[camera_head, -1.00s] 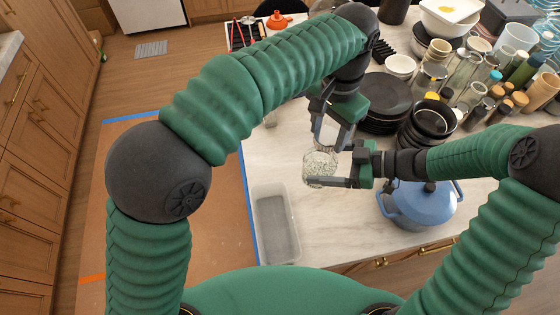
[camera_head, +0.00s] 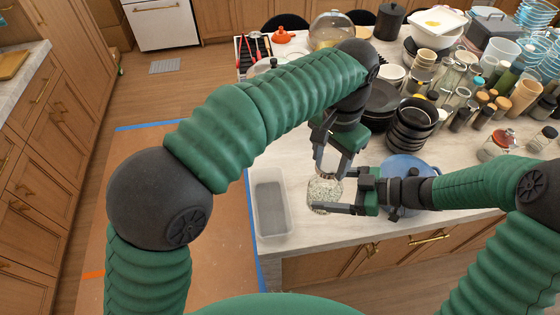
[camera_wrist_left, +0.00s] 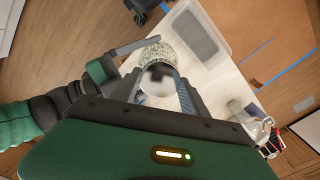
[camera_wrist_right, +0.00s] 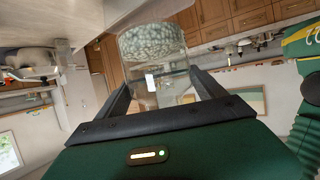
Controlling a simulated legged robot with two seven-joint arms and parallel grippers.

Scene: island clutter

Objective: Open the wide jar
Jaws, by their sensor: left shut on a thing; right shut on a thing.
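The wide jar (camera_head: 322,192) is clear and round, with pale speckled contents. It shows near the counter's front edge in the head view. In the right wrist view the jar (camera_wrist_right: 152,45) fills the space beyond the fingers. My right gripper (camera_head: 330,194) is shut on the jar's body from the right. My left gripper (camera_head: 326,168) comes from above and is shut on the jar's top. In the left wrist view the round, shiny lid (camera_wrist_left: 157,84) lies between its fingers. I cannot tell whether the lid is loose or whether the jar touches the counter.
A clear bin (camera_head: 270,206) stands left of the jar. A blue pot (camera_head: 405,168) stands behind my right wrist. Black bowls (camera_head: 413,125), dark plates (camera_head: 378,100) and several jars crowd the counter's right and back. Bare counter (camera_head: 300,232) shows at the front.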

